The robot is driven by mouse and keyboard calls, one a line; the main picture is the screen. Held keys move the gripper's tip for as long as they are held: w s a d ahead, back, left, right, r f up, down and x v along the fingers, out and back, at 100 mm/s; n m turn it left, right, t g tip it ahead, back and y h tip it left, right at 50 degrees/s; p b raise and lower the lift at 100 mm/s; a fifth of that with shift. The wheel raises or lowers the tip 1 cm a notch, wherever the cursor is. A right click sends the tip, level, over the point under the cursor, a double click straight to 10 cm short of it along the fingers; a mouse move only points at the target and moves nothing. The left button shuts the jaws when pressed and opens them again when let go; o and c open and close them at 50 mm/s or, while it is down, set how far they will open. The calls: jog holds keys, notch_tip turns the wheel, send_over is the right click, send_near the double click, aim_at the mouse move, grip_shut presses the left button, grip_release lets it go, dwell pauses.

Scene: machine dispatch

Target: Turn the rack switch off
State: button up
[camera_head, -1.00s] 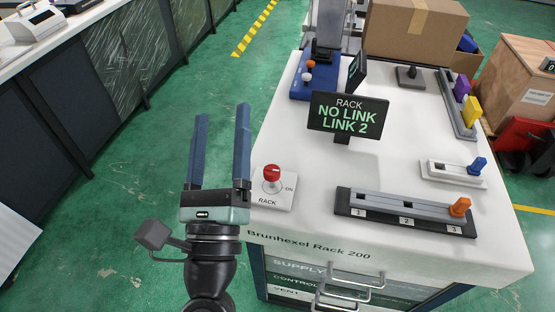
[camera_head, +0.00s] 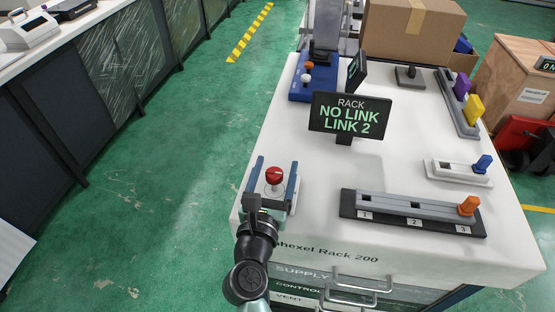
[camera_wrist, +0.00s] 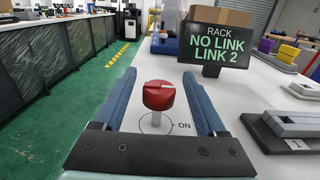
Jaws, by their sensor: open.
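The rack switch is a red knob (camera_head: 274,175) on a pale post, standing on a white plate at the near left corner of the white bench top. It also shows in the wrist view (camera_wrist: 158,95), where the mark "ON" is readable to the right of its base. My gripper (camera_head: 274,172) is open, with one blue finger on each side of the knob and gaps between. The wrist view shows both fingers (camera_wrist: 158,92) apart from the knob. A black sign (camera_head: 350,115) behind reads "RACK NO LINK LINK 2".
Right of the switch is a dark slotted rail (camera_head: 400,208) numbered 1 to 3, with an orange peg (camera_head: 468,205) at 3. A white block with a blue knob (camera_head: 482,164) sits behind it. A cardboard box (camera_head: 415,32) stands at the back. Green floor lies open to the left.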

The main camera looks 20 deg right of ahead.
jog(key=shift+x, duration=1.2)
grip_shut()
